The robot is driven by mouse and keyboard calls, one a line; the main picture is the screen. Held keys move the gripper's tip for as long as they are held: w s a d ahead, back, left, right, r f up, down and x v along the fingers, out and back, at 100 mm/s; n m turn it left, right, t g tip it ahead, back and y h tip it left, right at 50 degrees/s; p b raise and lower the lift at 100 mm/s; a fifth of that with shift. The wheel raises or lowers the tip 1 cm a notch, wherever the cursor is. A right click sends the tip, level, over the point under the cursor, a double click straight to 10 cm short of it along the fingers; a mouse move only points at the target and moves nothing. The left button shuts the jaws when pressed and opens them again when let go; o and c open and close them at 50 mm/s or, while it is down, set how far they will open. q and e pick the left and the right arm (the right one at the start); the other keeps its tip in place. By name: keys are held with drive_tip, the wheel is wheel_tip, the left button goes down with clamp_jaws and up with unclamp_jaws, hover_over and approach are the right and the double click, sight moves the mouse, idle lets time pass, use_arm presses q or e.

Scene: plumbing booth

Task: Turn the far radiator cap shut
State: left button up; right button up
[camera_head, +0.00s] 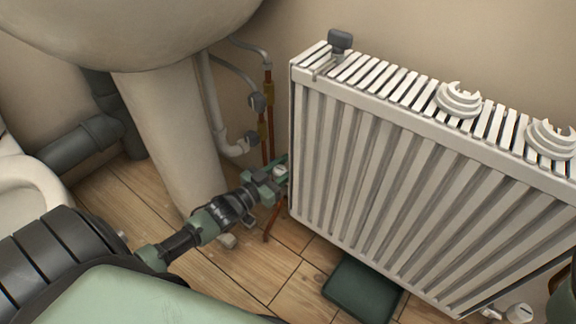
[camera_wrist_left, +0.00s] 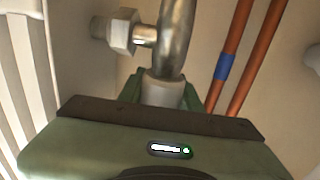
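The far radiator cap (camera_head: 279,171) is a small white cap low at the radiator's left end. In the left wrist view the cap (camera_wrist_left: 163,92) sits beneath a curved metal valve pipe (camera_wrist_left: 174,40). My left gripper (camera_head: 276,174) reaches in from the lower left, with one green finger on each side of the cap. In the left wrist view its fingers (camera_wrist_left: 164,95) appear to press against the cap's sides. The cap's lower part is hidden behind the gripper body. The white ribbed radiator (camera_head: 400,180) stands against the wall.
A second white cap (camera_head: 519,313) is at the radiator's lower right. Copper pipes (camera_head: 267,125) rise left of the radiator, beside the sink pedestal (camera_head: 175,130). A dark green tray (camera_head: 362,290) lies on the wooden floor. White clips (camera_head: 459,100) sit on the radiator top.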

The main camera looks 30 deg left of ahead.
use_arm(q)
clamp_jaws()
drive_tip(key=shift+d+m+g+h, duration=0.15)
drive_tip(key=shift+m+g+h, duration=0.15)
drive_tip(key=shift+m+h, duration=0.65)
drive_tip(key=shift+n, duration=0.25)
drive_tip(key=o, duration=1)
unclamp_jaws()
drive_tip(key=shift+s, duration=0.1)
